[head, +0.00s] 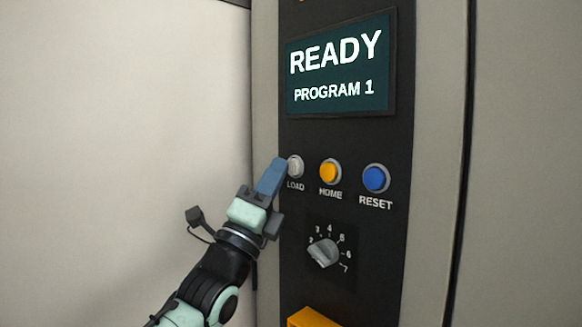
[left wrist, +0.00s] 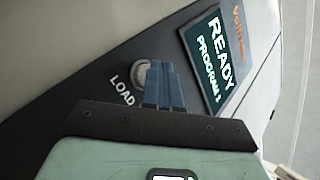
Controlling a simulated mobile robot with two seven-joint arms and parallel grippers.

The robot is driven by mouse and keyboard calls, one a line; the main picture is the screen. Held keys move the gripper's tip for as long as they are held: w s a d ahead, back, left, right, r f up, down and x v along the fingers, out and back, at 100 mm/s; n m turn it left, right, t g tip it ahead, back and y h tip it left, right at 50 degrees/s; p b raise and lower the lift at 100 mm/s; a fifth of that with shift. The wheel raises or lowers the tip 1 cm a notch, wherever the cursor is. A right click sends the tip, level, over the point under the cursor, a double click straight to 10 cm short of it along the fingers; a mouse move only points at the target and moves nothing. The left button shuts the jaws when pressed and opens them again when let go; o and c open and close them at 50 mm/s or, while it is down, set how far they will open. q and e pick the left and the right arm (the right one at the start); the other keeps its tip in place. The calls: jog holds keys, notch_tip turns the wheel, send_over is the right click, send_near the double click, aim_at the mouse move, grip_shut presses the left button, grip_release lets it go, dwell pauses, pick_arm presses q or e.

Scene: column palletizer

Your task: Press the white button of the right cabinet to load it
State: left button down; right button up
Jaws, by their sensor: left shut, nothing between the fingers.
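The white button (head: 295,167), labelled LOAD, sits at the left of a row of three on the dark cabinet panel (head: 397,240). My left gripper (head: 281,164) is shut and empty, its blue fingertips right at the button's left edge in the head view. In the left wrist view the white button (left wrist: 140,76) shows beside the shut fingers of the left gripper (left wrist: 158,66), partly hidden by them. I cannot tell whether the fingertips touch the button. The display (head: 338,66) reads READY, PROGRAM 1. My right gripper is not in view.
A yellow HOME button (head: 329,171) and a blue RESET button (head: 375,179) are to the right of the white one. A grey rotary knob (head: 323,252) sits below, and an orange part (head: 310,318) at the bottom. Plain light wall (head: 120,100) is at left.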

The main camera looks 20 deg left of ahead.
pick_arm(q)
jog(key=shift+w+d, duration=0.1)
jog(key=shift+w, duration=0.25)
dwell(0.7)
jog(key=shift+s, duration=0.1)
jog(key=shift+s+a+b, duration=0.25)
jog(key=shift+s+b, duration=0.15)
jog(key=shift+s, duration=0.2)
jog(key=s+b, duration=0.1)
jog(key=s+a, duration=0.1)
jog(key=s, duration=0.1)
jog(key=s+a+b, duration=0.1)
jog(key=shift+s+f+b, duration=0.1)
jog(key=shift+s+b, duration=0.2)
dwell(0.3)
